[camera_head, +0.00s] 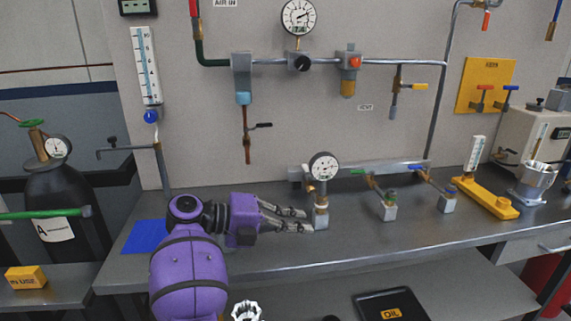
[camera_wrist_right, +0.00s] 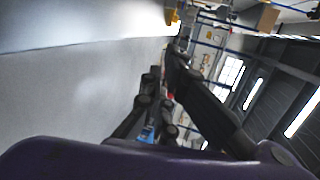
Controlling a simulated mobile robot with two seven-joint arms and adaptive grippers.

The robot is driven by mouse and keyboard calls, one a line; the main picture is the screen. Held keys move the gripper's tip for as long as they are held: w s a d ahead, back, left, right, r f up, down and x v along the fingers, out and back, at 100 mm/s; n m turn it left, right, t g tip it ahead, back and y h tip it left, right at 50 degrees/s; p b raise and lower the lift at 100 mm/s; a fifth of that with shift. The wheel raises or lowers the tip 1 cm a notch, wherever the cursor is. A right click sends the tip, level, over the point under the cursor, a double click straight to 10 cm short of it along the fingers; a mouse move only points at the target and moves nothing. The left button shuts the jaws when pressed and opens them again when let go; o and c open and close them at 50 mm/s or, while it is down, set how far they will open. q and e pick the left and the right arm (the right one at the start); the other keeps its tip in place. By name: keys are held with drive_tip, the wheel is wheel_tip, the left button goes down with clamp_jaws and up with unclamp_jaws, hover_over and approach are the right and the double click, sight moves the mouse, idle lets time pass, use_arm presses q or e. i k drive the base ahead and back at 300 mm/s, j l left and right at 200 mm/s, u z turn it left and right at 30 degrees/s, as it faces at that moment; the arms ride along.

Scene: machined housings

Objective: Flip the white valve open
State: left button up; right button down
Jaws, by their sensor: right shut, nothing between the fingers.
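A short valve with a brass body (camera_head: 321,201) stands on a grey block on the bench, under a round gauge (camera_head: 323,166). A pale part shows at its left side, but I cannot make out a white handle clearly or tell its position. My right gripper (camera_head: 309,220) is shut and empty, just left of this valve's block. Its fingertips are close to the block; I cannot tell whether they touch. In the right wrist view the dark fingers (camera_wrist_right: 162,85) show with nothing held. My left gripper is not in view.
A green-handled valve (camera_head: 388,203) and a blue-handled valve (camera_head: 446,196) stand to the right on the bench. A yellow-based flow meter (camera_head: 485,198) is beyond them. A blue mat (camera_head: 143,237) lies left of my arm. The bench front centre is clear.

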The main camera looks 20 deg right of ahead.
sight(306, 168)
drive_tip(key=i, duration=1.1)
